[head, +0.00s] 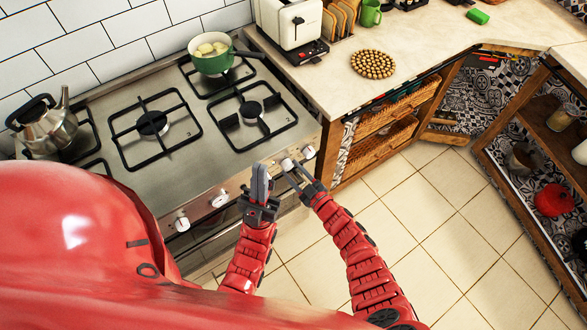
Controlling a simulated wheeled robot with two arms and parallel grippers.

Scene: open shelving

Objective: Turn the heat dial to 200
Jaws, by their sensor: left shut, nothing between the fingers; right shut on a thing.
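The stove's front panel (200,208) carries several white and metal dials. One dial (182,222) is at the left, and another (219,198) is right of it. A further dial (308,152) is at the right end. My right gripper (293,171) is shut on a dial (287,163) just left of that end dial. My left gripper (262,180) is shut and empty, pointing up in front of the panel just left of the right gripper. The panel behind it is partly hidden. Dial markings are too small to read, so I cannot tell the setting.
A green pot (212,62) and a metal kettle (45,128) stand on the hob (190,145). A white toaster (292,22) and a round woven mat (373,64) are on the counter (420,45). The tiled floor (440,210) is clear. Open shelving (520,175) stands at the right.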

